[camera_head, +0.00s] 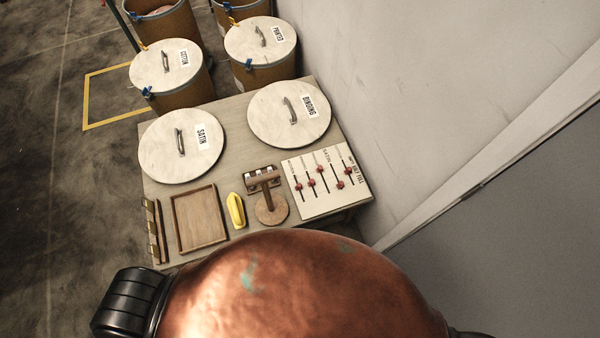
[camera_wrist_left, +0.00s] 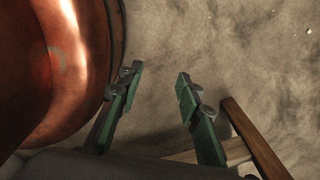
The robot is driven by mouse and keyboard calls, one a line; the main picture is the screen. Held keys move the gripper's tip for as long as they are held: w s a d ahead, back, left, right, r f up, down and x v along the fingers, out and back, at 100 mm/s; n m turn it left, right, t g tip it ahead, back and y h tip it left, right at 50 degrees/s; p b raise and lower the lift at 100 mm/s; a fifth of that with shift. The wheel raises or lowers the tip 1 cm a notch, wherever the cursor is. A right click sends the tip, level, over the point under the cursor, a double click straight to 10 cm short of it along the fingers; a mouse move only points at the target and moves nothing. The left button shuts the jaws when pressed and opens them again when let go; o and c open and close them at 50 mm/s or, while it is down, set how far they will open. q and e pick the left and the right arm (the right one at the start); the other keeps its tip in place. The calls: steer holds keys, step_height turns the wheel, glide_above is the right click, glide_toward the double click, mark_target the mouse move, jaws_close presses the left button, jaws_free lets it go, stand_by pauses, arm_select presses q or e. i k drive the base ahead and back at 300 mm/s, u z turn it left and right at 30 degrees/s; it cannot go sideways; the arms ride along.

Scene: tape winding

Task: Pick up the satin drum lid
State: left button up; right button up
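The satin drum lid (camera_head: 160,154) is a round pale disc with a metal handle (camera_head: 180,141) and a white label reading SATIN. It lies on the left of the table in the head view. My left gripper (camera_wrist_left: 158,86) shows only in the left wrist view. Its two green-padded fingers are apart with nothing between them, above a bare floor. The satin lid is not seen in the wrist view. My right gripper is not in either view.
The table (camera_head: 236,130) also holds the binding lid (camera_head: 272,115), a wooden tray (camera_head: 199,220), a yellow object (camera_head: 235,210), a wooden stand (camera_head: 271,209) and a slider board (camera_head: 318,205). Lidded drums (camera_head: 178,98) stand behind it. A wall (camera_head: 390,90) rises on the right.

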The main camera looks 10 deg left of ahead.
mark_target(181, 145)
steer(key=u, duration=0.7)
